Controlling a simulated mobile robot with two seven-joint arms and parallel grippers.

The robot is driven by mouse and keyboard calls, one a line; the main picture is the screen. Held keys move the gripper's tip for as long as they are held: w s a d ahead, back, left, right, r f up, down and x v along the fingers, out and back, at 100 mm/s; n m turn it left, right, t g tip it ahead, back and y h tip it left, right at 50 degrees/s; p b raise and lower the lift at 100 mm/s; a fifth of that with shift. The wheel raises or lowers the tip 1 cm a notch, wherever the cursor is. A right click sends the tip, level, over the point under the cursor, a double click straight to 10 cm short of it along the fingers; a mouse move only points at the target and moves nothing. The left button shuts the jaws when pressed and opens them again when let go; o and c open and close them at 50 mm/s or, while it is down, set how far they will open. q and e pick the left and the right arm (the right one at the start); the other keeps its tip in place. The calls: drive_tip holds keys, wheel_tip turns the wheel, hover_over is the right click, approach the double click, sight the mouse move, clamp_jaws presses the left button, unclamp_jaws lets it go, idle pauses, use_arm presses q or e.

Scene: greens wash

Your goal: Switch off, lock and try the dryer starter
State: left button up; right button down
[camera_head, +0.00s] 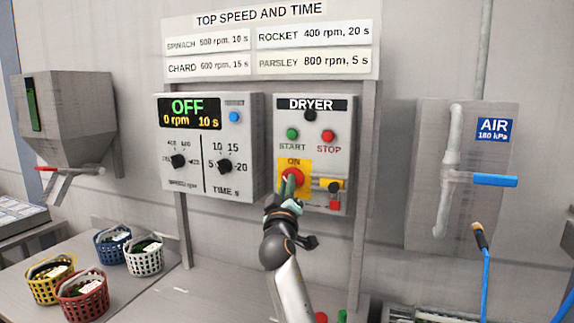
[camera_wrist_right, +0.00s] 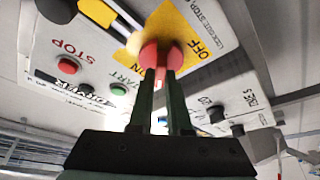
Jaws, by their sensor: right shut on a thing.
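The dryer starter (camera_head: 346,150) is a grey box on the back panel, labelled DRYER. It has a green START button (camera_head: 292,134) and a red STOP button (camera_head: 328,136). Its red switch knob (camera_head: 294,175) sits on a yellow plate (camera_head: 305,166) with ON at the top; the wrist view shows OFF on the plate's side. My right gripper (camera_head: 289,187) is shut on the red knob, which shows between the fingertips in the wrist view (camera_wrist_right: 160,54). The knob's pointing direction is hard to tell. A yellow-and-black piece (camera_head: 331,185) and a small red piece (camera_head: 335,205) sit right of the knob. My left gripper is out of view.
Left of the starter, a control box (camera_head: 252,148) shows OFF, 0 rpm, 10 s. Several baskets, one of them blue (camera_head: 105,252), stand on the bench at lower left. An air valve with a blue handle (camera_head: 495,180) is on the right.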

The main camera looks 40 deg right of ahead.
use_arm(q)
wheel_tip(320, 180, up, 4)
drive_tip(key=p, duration=0.3)
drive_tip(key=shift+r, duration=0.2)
use_arm(e)
drive_tip(key=n+y, duration=0.1)
drive_tip(key=n, duration=0.2)
drive_tip(key=n+y, duration=0.1)
drive_tip(key=n, duration=0.3)
drive_tip(key=n+y, duration=0.2)
drive_tip(key=n, duration=0.1)
drive_tip(key=shift+r+n+g, duration=0.1)
drive_tip(key=shift+n+g, duration=0.3)
drive_tip(key=c, duration=0.9)
unclamp_jaws()
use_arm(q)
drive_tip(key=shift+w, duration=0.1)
use_arm(e)
drive_tip(key=shift+o, duration=0.2)
use_arm(q)
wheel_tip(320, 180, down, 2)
drive_tip(key=shift+b, duration=1)
use_arm(e)
drive_tip(key=v, duration=1.2)
drive_tip(key=shift+s, duration=0.2)
